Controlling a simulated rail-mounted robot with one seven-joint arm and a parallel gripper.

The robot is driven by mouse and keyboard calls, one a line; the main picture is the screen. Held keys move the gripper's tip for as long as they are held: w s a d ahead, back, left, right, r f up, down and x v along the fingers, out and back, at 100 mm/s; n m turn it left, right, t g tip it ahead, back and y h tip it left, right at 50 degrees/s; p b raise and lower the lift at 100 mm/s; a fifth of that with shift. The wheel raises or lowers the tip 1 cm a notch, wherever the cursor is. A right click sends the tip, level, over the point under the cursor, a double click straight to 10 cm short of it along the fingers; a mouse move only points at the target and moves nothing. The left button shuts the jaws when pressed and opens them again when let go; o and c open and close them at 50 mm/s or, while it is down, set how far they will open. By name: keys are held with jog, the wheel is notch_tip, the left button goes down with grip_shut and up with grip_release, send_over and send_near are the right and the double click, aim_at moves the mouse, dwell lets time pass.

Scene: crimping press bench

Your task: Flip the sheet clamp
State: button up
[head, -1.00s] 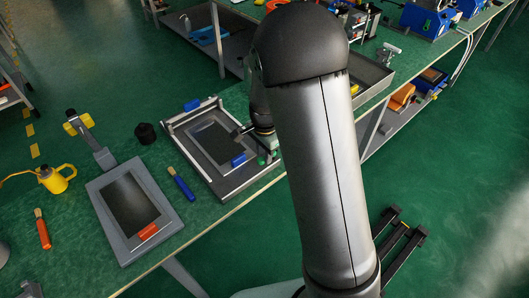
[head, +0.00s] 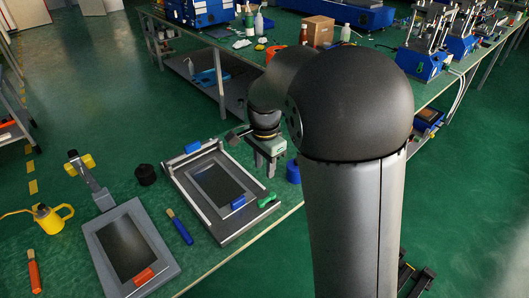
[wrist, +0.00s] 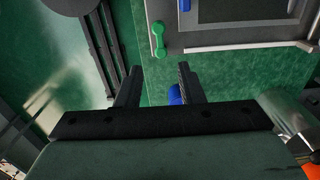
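A grey frame fixture (head: 236,238) with a dark panel lies on the green bench, with a blue block at its far left corner (head: 192,147) and another near its front (head: 238,202). A green dumbbell-shaped handle (head: 267,200) sits at its front right corner; it also shows in the wrist view (wrist: 158,38) beside a pale rod (wrist: 240,45). I cannot tell which part is the sheet clamp. My gripper (head: 268,172) hangs above the fixture's right side. In the wrist view my gripper (wrist: 159,67) is open and empty, with the green handle ahead of its fingertips.
A blue cylinder (head: 293,173) stands right of the fixture, near the bench edge.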

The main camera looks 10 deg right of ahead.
notch_tip(320, 180, up, 4)
jog(key=shift+r, duration=0.15)
dwell(0.7)
jog(key=s+d+f+n, duration=0.1)
jog(key=s+n, duration=0.5)
jog(key=s, duration=0.6)
jog(key=s+d+f+n, duration=0.1)
jog(key=s+f+n, duration=0.2)
jog(key=s, duration=0.9)
jog(key=n, duration=0.3)
jog(key=shift+d+n, duration=0.4)
